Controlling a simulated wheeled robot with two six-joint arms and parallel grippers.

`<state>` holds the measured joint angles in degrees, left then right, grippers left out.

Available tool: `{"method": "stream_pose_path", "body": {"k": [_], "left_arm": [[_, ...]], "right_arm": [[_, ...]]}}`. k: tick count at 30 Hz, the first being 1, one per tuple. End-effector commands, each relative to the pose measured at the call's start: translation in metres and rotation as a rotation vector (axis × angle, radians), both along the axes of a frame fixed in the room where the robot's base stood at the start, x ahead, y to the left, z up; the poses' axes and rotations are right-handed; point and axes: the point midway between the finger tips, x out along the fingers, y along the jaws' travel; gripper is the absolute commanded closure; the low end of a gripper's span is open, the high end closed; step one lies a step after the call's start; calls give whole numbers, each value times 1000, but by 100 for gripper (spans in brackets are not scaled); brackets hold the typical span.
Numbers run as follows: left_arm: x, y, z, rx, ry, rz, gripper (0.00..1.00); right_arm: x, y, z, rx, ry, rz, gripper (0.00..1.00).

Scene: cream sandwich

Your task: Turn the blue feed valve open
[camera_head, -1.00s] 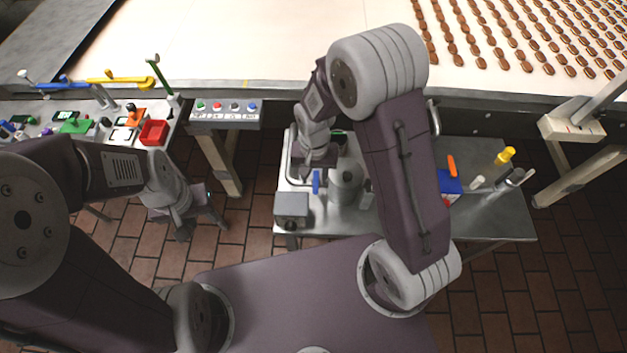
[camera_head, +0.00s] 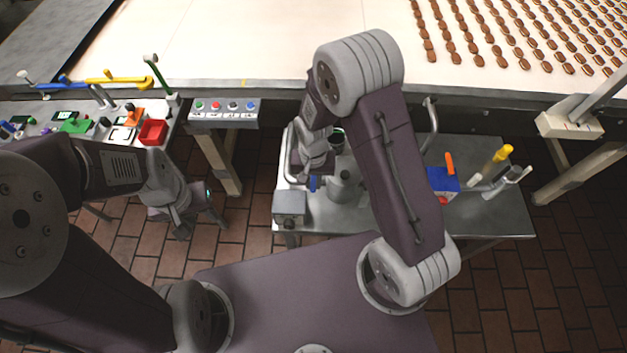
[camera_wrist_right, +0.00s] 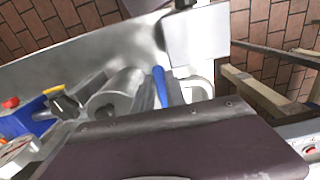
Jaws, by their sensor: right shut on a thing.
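The blue feed valve handle (camera_head: 313,184) is at the left part of the steel bench. Only a short blue piece shows below my right gripper (camera_head: 316,171). In the right wrist view the blue handle (camera_wrist_right: 159,84) stands between grey finger parts, and my right gripper (camera_wrist_right: 168,92) is shut on it. The lower part of the handle is hidden. A grey metal cylinder (camera_wrist_right: 116,92) is beside the handle. My left gripper (camera_head: 200,222) hangs over the brick floor, away from the valve, with its fingertips apart and nothing seen between them.
The steel bench (camera_head: 490,215) carries a grey box (camera_head: 290,203) at its left front and a blue box (camera_head: 442,180) with tools to the right. The conveyor (camera_head: 270,45) runs behind.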

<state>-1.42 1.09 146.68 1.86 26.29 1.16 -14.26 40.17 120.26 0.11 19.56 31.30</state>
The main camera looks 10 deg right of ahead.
Motion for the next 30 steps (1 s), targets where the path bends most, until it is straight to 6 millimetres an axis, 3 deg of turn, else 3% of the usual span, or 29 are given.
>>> {"method": "stream_pose_path", "body": {"k": [8,30], "left_arm": [[0,0,3,0,0,0,64],[0,0,9,0,0,0,64]], "right_arm": [[3,7,1,-1,0,-140,100],[27,31,1,0,-1,-834,100]]}}
